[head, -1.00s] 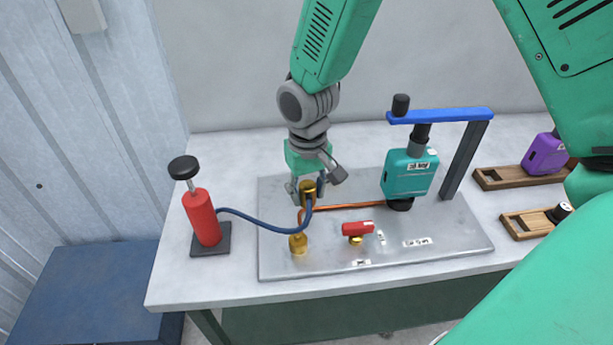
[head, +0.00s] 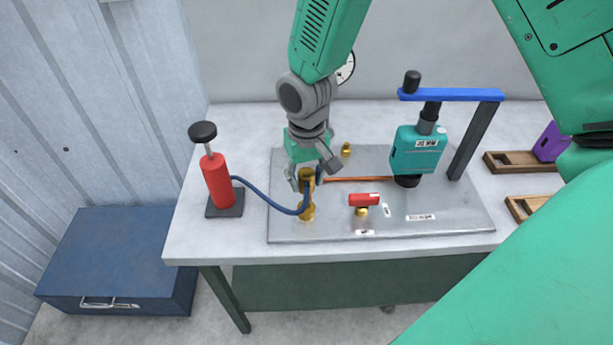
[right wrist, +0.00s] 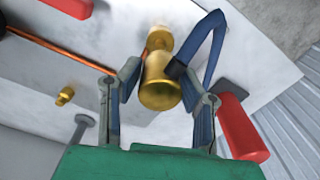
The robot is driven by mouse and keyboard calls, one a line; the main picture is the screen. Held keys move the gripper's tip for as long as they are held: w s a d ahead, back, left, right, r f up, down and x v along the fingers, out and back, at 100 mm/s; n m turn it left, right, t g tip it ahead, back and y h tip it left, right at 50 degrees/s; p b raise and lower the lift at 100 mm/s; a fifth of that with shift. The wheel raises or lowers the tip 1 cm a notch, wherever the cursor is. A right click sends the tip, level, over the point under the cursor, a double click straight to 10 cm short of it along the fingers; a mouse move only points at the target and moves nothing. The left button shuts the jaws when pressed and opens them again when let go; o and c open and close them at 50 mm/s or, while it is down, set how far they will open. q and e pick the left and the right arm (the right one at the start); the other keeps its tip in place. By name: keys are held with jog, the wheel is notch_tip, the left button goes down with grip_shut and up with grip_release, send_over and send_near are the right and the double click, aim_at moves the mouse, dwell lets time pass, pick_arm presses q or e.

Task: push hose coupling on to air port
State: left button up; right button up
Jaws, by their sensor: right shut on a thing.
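My right gripper (head: 305,182) is shut on the brass hose coupling (head: 307,175), which has a blue hose (head: 268,201) joined to its side. The right wrist view shows the coupling (right wrist: 160,92) between the two fingers. The brass air port (head: 307,212) stands on the metal plate (head: 400,222) directly below the coupling in the head view. In the right wrist view the port (right wrist: 159,40) shows just beyond the coupling's far end, roughly in line. I cannot tell whether they touch. My left gripper is not in view.
A red hand pump (head: 216,181) stands left of the plate. A red-handled valve (head: 364,199), a small brass fitting (head: 346,150), a copper pipe (head: 350,179) and a teal block (head: 416,152) under a blue-topped frame (head: 452,95) are on the plate.

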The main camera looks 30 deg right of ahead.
aim_at(306, 202)
jog(key=f+b, duration=0.2)
jog(key=shift+a+f, duration=0.2)
jog(key=shift+f, duration=0.2)
jog(key=shift+d+f+b, duration=0.1)
jog(key=shift+f+b, duration=0.6)
jog(key=shift+b, duration=0.1)
jog(key=shift+d+f+b, duration=0.15)
jog(key=shift+f+b, duration=0.2)
jog(key=shift+f, duration=0.1)
jog(key=shift+r, duration=0.1)
jog(key=shift+p, duration=0.35)
jog(key=shift+p, duration=0.6)
dwell(0.6)
jog(key=shift+f, duration=0.55)
